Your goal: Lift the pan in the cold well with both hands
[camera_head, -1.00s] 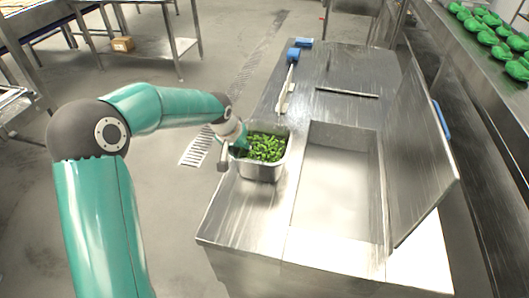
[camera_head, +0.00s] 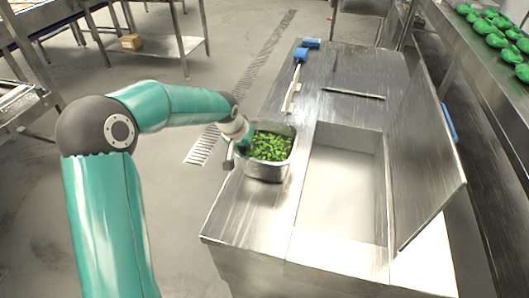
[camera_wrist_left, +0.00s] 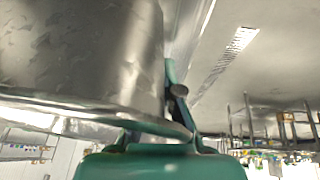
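A steel pan (camera_head: 264,172) filled with green vegetables (camera_head: 270,146) is on the counter, left of the open well (camera_head: 340,190). No pan shows inside the well, whose visible floor is bare and pale. My left gripper (camera_head: 240,141) is at the pan's left rim. In the left wrist view the pan's wall (camera_wrist_left: 80,50) fills the left side. Its rim runs close in front of my left gripper (camera_wrist_left: 160,120). One finger shows right of the rim; the other is mostly hidden by the pan, so its closure is unclear. My right gripper is not in view.
The raised steel lid (camera_head: 425,165) stands along the well's right side. A blue-ended utensil (camera_head: 294,88) and a blue item (camera_head: 311,43) lie on the far counter. A shelf with green items (camera_head: 490,38) runs at right. Open floor lies left of the counter.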

